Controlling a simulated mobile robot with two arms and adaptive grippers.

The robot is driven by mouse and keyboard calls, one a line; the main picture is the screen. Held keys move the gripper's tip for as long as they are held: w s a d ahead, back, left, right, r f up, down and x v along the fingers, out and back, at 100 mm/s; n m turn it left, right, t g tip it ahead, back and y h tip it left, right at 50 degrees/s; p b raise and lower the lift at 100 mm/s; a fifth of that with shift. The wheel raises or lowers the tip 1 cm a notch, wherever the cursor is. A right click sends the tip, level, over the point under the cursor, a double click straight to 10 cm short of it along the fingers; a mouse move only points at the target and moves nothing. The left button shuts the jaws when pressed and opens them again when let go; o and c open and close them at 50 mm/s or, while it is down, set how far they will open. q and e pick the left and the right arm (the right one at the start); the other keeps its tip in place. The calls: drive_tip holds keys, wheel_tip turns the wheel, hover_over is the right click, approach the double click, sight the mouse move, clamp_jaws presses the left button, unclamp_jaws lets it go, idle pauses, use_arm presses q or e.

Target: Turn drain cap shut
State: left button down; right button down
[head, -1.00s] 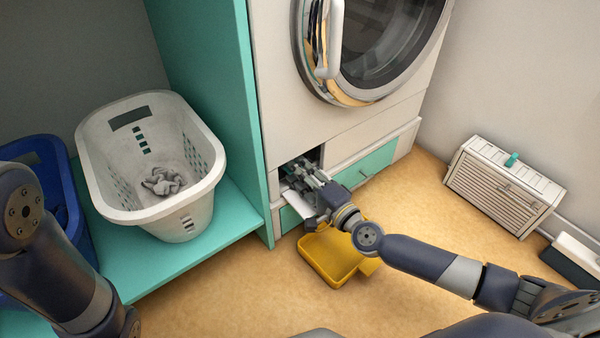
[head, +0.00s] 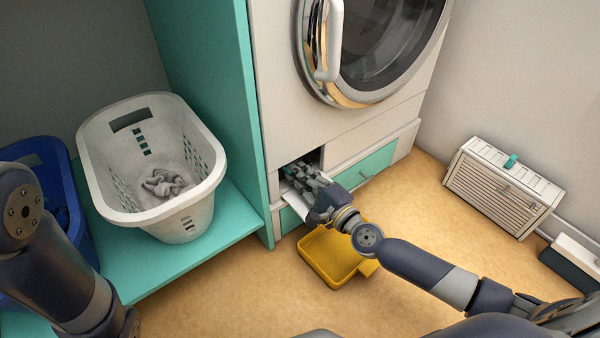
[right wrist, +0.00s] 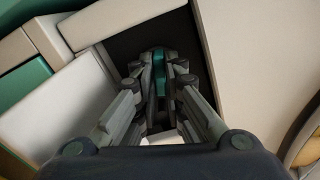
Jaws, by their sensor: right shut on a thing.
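The drain cap (right wrist: 158,72) is a teal piece in the dark recess low on the front of the white washing machine (head: 360,125). In the right wrist view it shows between my fingertips. My right gripper (head: 300,173) reaches into the recess and is shut on the cap; in the right wrist view its fingers (right wrist: 160,80) press in from both sides. The gripper hides the cap in the head view. The white flap (head: 297,203) of the recess is folded down under the gripper. My left gripper is out of view; only part of my left arm shows.
A yellow tray (head: 322,270) lies on the floor below the recess. A white laundry basket (head: 190,215) with grey cloth stands on the teal shelf (head: 215,250), left of the machine. A blue basket (head: 70,215) is at far left. A slatted white box (head: 500,190) stands right.

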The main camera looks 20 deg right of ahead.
drive_tip(key=m, duration=0.3)
drive_tip(key=shift+f+m, duration=0.1)
drive_tip(key=shift+m, duration=0.3)
drive_tip(key=m, duration=0.3)
drive_tip(key=shift+m, duration=0.4)
drive_tip(key=m+p, duration=0.1)
drive_tip(key=m, duration=0.4)
drive_tip(key=shift+m, duration=0.3)
drive_tip(key=c, duration=1.7)
unclamp_jaws()
